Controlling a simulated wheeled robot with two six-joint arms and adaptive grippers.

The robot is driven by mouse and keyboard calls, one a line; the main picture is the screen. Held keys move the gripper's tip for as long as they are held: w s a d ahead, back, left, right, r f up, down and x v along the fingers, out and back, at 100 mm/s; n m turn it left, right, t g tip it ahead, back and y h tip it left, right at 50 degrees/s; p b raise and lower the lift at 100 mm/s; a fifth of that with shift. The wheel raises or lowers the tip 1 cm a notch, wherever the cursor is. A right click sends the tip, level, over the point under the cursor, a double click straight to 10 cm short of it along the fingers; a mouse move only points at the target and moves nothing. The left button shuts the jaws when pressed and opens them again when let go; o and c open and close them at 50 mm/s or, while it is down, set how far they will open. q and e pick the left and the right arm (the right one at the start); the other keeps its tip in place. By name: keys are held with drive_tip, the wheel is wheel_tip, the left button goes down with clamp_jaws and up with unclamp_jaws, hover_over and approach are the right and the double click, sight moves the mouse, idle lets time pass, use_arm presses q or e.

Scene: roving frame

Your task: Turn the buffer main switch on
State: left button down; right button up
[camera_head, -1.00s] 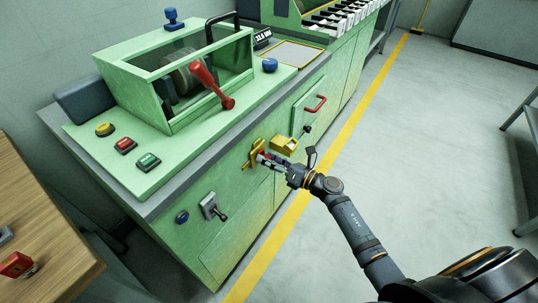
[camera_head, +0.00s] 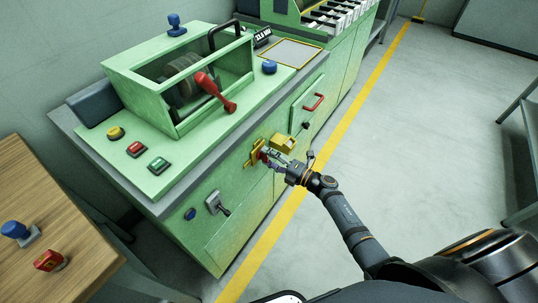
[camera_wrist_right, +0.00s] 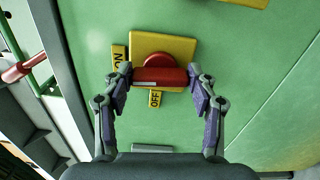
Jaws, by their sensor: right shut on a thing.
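The main switch is a red rotary knob (camera_wrist_right: 160,76) on a yellow plate (camera_wrist_right: 168,46) on the machine's green front. In the head view the knob (camera_head: 263,156) is small and partly covered by my gripper. My right gripper (camera_wrist_right: 160,84) is shut on the knob's bar, one finger at each end. The bar lies across the wrist view, and a white mark shows at its left end. A yellow ON label (camera_wrist_right: 118,56) is left of the plate, and an OFF label (camera_wrist_right: 155,98) is below the bar. My left gripper is not in view.
A yellow box (camera_head: 284,142) and a red handle (camera_head: 314,102) are beside the switch. A grey lever switch (camera_head: 214,203) and blue button (camera_head: 190,214) are nearer. A wooden table (camera_head: 60,215) stands at left.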

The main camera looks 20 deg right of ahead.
drive_tip(key=shift+m, duration=0.5)
drive_tip(key=shift+p, duration=0.3)
drive_tip(key=o, duration=1.1)
drive_tip(key=shift+o, duration=0.2)
drive_tip(key=v, duration=1.2)
drive_tip(key=shift+d+f+m, duration=0.1)
drive_tip(key=shift+d+m, duration=0.05)
drive_tip(key=shift+m, duration=0.15)
